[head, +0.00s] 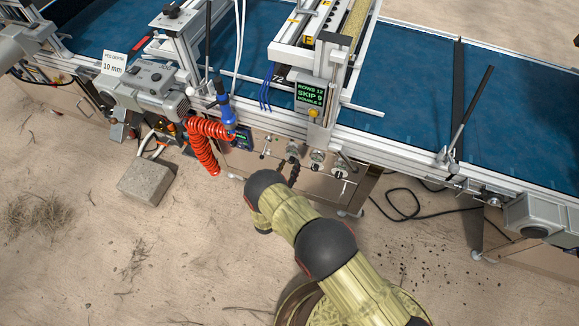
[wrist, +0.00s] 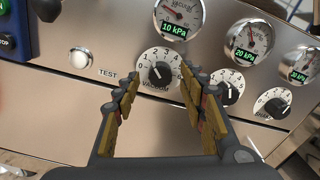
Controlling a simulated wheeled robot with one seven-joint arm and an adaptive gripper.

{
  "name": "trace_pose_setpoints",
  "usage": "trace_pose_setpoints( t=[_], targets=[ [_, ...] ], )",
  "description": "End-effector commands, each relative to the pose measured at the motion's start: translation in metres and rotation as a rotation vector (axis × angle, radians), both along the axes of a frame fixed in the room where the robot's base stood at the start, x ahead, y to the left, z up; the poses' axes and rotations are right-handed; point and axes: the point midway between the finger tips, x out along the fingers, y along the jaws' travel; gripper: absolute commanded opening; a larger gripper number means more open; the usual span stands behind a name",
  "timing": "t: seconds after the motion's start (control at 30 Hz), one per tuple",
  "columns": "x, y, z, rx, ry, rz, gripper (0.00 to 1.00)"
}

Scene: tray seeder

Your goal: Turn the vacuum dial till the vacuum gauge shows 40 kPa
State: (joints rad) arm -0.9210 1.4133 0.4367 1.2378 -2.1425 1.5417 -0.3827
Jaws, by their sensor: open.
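In the wrist view the vacuum dial (wrist: 158,73) is a white numbered disc with a dark knob on a metal panel, with its name printed below. The vacuum gauge (wrist: 176,14) is above it and its green display reads 10 kPa; the top of the gauge is cut off. My gripper (wrist: 161,80) is open, with one finger at each side of the dial in the picture. In the head view my arm hides most of the gripper in front of the panel.
Two more dials (wrist: 228,88) (wrist: 272,104) stand close on the right, with gauges (wrist: 249,40) above. A white button (wrist: 79,58) marked TEST is on the left. In the head view a red coiled hose (head: 204,150) hangs left of the panel and a block (head: 146,181) lies on the ground.

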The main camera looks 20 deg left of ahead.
Motion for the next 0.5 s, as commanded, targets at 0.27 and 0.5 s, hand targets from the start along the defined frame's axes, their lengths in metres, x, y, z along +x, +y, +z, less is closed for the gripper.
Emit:
trace_pose_setpoints(
  t=[0.27, 0.5],
  targets=[
    [0.0058, -0.0008, 0.0004, 0.000, 0.001, -0.001, 0.42],
    [0.0056, -0.0007, 0.0005, 0.001, 0.000, -0.001, 0.33]
  ],
)
